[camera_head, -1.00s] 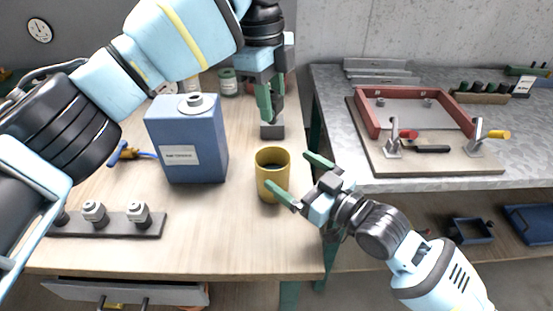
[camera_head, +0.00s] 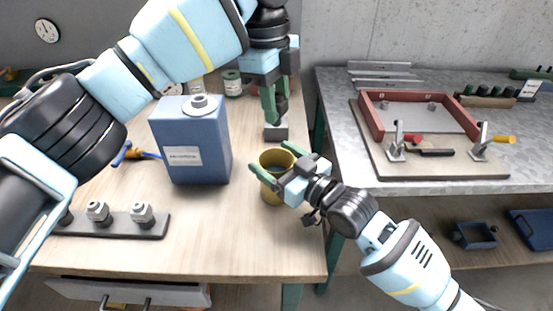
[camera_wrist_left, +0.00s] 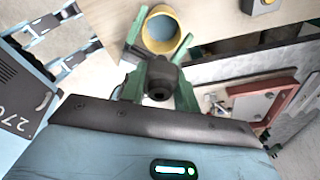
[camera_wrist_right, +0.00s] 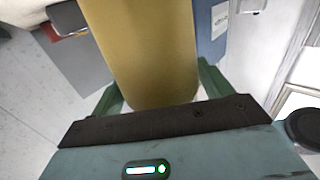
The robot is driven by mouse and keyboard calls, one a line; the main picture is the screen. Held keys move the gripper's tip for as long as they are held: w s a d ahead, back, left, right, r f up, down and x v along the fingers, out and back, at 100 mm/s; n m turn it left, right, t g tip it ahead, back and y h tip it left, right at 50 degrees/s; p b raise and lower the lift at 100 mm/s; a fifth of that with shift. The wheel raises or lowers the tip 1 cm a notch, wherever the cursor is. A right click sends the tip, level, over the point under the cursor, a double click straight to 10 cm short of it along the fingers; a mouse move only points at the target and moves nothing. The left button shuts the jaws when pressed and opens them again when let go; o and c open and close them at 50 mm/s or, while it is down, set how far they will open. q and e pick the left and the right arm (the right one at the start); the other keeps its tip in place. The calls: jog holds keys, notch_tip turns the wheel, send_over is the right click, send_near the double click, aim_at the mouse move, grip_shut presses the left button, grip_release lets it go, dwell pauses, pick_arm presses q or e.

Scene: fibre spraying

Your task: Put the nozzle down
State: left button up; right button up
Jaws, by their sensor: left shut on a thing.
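My left gripper (camera_head: 272,104) is shut on a dark nozzle (camera_wrist_left: 158,80), which it holds upright between its green fingers. In the right wrist view the cup (camera_wrist_right: 150,50) stands between the fingers, with a gap at the right finger.
A blue canister (camera_head: 190,140) stands left of the cup. A dark rack (camera_head: 118,226) with several grey fittings lies at the table's front left. A metal bench (camera_head: 340,120) with a red frame (camera_head: 374,118) is at the right.

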aim_at(276, 125)
jog(key=c, duration=0.8)
pick_arm(q)
jog(key=f+n, duration=0.2)
jog(key=n, duration=0.1)
jog(key=shift+n, duration=0.3)
jog(key=f+n, duration=0.1)
jog(key=n, duration=0.1)
jog(key=f+n, duration=0.1)
jog(key=n, duration=0.1)
jog(key=shift+t, duration=0.4)
jog(key=n, duration=0.1)
jog(key=f+n, duration=0.1)
jog(key=n, duration=0.2)
jog(key=shift+f, duration=0.3)
jog(key=n, duration=0.1)
jog(key=f+n, duration=0.1)
jog(key=n, duration=0.1)
jog(key=shift+t, duration=0.4)
